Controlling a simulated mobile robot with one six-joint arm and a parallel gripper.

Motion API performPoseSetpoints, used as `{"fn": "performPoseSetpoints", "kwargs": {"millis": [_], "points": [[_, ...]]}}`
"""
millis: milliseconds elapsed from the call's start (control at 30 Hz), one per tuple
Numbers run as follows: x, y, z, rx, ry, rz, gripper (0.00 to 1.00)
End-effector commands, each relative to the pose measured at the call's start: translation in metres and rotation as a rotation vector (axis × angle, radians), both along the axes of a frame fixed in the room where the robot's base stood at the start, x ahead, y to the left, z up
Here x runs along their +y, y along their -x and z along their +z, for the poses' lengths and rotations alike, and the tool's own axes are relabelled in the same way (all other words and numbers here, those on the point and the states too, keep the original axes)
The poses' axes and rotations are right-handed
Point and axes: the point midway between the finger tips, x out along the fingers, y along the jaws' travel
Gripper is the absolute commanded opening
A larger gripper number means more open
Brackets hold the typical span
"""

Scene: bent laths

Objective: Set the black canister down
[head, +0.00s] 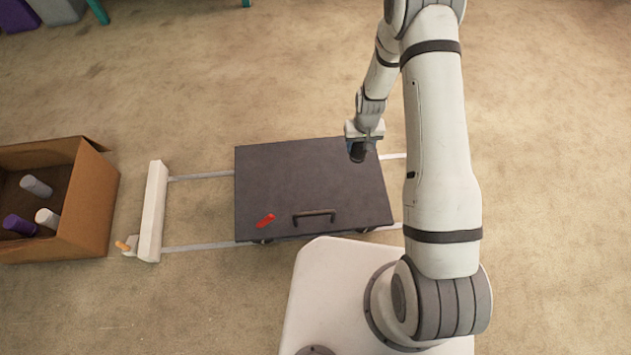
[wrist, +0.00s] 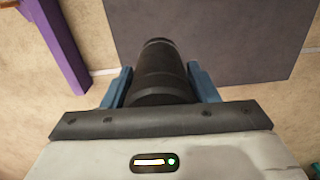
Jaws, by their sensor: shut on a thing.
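My gripper (head: 364,143) is over the far right part of a dark grey flat-topped cart (head: 300,180). It is shut on the black canister (head: 357,153). In the wrist view the black canister (wrist: 162,70) sits between the two blue fingers of my gripper (wrist: 160,84) and points away from the palm. The dark top of the cart (wrist: 235,45) shows beyond it. I cannot tell whether the canister touches the cart top. The canister's rear end is hidden by the gripper.
A red piece (head: 265,220) lies on the cart near its black handle (head: 314,215). Pale rails (head: 200,177) run under the cart to a white bar (head: 152,212) with an orange knob. An open cardboard box (head: 95,200) at left holds grey, white and purple cylinders. The cart's middle is clear.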

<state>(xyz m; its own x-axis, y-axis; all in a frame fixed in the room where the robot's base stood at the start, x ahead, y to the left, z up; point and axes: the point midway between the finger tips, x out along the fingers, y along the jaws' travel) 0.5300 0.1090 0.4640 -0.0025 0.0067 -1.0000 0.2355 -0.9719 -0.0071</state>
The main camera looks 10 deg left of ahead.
Motion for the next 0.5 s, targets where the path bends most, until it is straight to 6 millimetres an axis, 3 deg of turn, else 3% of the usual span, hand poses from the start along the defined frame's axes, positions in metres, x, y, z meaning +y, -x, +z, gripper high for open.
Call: {"fn": "performPoseSetpoints", "kwargs": {"millis": [33, 200, 333, 500], "points": [[0.012, -0.004, -0.032, -0.001, -0.001, 0.028, 0.24], [0.042, -0.016, -0.08, -0.001, -0.005, 0.106, 0.24], [0.061, -0.022, -0.105, 0.0, -0.008, 0.153, 0.24], [0.075, -0.025, -0.121, 0.002, -0.01, 0.188, 0.24]]}}
